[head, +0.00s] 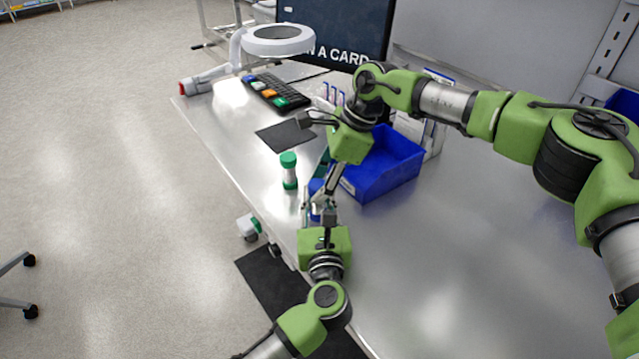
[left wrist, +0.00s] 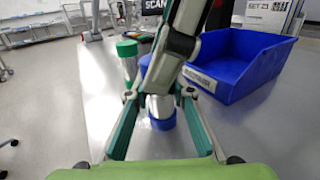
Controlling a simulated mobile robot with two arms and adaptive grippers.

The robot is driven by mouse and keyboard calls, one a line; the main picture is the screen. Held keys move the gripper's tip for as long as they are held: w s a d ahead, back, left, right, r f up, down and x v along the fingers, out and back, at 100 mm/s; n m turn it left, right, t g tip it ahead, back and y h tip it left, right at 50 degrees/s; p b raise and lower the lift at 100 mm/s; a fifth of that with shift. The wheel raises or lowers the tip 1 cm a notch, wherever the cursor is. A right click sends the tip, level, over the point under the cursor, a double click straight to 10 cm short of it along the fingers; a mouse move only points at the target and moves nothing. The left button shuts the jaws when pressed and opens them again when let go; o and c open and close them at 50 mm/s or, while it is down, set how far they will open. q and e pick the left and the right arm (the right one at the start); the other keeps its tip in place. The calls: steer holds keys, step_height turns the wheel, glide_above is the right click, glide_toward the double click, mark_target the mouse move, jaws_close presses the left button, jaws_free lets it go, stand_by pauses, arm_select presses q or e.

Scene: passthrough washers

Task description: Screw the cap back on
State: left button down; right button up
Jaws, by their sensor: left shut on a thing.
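A pale container (left wrist: 160,106) with a blue lower end stands between the teal fingers of my left gripper (left wrist: 158,95) in the left wrist view. My left gripper is shut on it. In the head view my left gripper (head: 320,203) is near the table's front edge, and the container is mostly hidden there. My right gripper (head: 329,190) reaches down from above, close over the container. Its fingers cover the container's top, so I cannot tell whether they are shut or whether a cap is there. A second container with a green cap (head: 289,170) stands upright to the left, apart from both grippers.
An open blue bin (head: 377,180) stands close on the right. A dark mat (head: 285,136), a keyboard (head: 272,91), a ring-shaped lamp (head: 279,40) and a screen (head: 335,25) are farther back. The table is clear to the front right (head: 440,250).

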arm_select(q)
steer(key=shift+w+d+r, duration=0.1)
steer(key=shift+w+d, duration=0.05)
arm_select(e)
steer(key=shift+w+d+f, duration=0.1)
steer(key=shift+w+f, duration=0.05)
steer(key=shift+f, duration=0.1)
steer(key=shift+r, duration=0.1)
stand_by(0.3)
steer(key=shift+r, duration=0.3)
steer(key=shift+v, duration=1.8)
steer(key=shift+f, duration=0.1)
steer(key=c, duration=0.7)
steer(key=shift+o, duration=0.2)
steer(key=shift+f, duration=0.25)
